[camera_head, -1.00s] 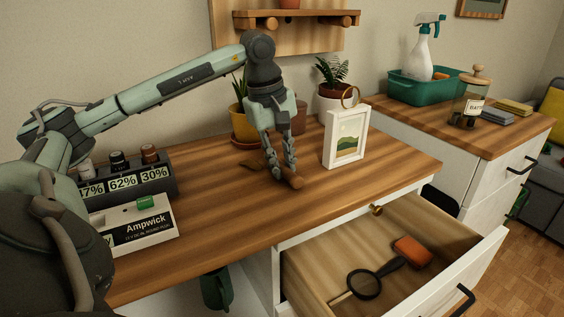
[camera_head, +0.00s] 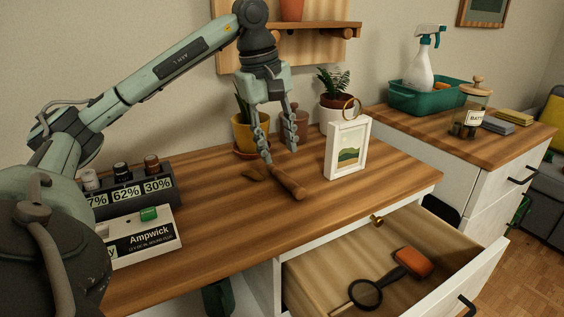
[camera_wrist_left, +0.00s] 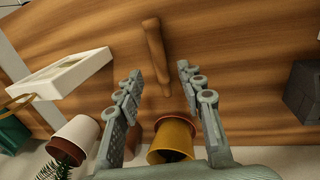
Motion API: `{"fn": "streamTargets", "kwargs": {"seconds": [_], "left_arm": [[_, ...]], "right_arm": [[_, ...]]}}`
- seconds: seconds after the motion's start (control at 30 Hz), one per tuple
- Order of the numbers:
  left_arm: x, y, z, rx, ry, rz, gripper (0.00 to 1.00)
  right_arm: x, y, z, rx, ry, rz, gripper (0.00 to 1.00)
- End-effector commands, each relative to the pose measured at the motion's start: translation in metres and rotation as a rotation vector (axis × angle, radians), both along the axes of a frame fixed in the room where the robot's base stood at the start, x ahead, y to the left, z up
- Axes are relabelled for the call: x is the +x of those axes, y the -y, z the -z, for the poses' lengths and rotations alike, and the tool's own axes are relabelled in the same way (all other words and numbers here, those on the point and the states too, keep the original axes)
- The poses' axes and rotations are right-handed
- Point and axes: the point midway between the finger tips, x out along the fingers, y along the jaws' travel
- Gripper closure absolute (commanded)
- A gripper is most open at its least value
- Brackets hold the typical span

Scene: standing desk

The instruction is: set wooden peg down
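The wooden peg (camera_head: 288,184) lies on the wooden desk top (camera_head: 225,215), left of the white picture frame. My left gripper (camera_head: 279,153) is above the peg with its two fingers spread and nothing between them. In the left wrist view the peg (camera_wrist_left: 156,52) lies on the wood just beyond the open fingertips (camera_wrist_left: 159,70), apart from them. My right gripper is in neither view.
A white picture frame (camera_head: 347,147) stands right of the peg. Potted plants (camera_head: 243,133) stand behind the gripper. An Ampwick box (camera_head: 142,237) is at left. The open drawer (camera_head: 440,235) below holds a magnifier (camera_head: 366,294).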

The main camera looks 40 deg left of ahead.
Motion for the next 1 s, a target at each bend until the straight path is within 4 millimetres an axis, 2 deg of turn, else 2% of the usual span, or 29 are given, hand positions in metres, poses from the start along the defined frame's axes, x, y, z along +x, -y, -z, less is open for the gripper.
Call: {"fn": "streamTargets", "kwargs": {"seconds": [0.03, 0.1, 0.3, 1.0], "left_arm": [[-0.001, 0.000, -0.013, -0.001, 0.005, 0.000, 0.62], [-0.004, -0.001, -0.025, -0.001, 0.004, 0.000, 0.62], [-0.008, -0.002, -0.045, -0.001, 0.001, 0.001, 0.62], [-0.009, -0.003, -0.047, 0.000, 0.000, 0.000, 0.62]], "right_arm": [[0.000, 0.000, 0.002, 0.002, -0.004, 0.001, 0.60], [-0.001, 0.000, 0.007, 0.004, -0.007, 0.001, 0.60], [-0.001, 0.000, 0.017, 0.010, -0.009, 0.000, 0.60], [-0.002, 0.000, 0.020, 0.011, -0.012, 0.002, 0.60]]}}
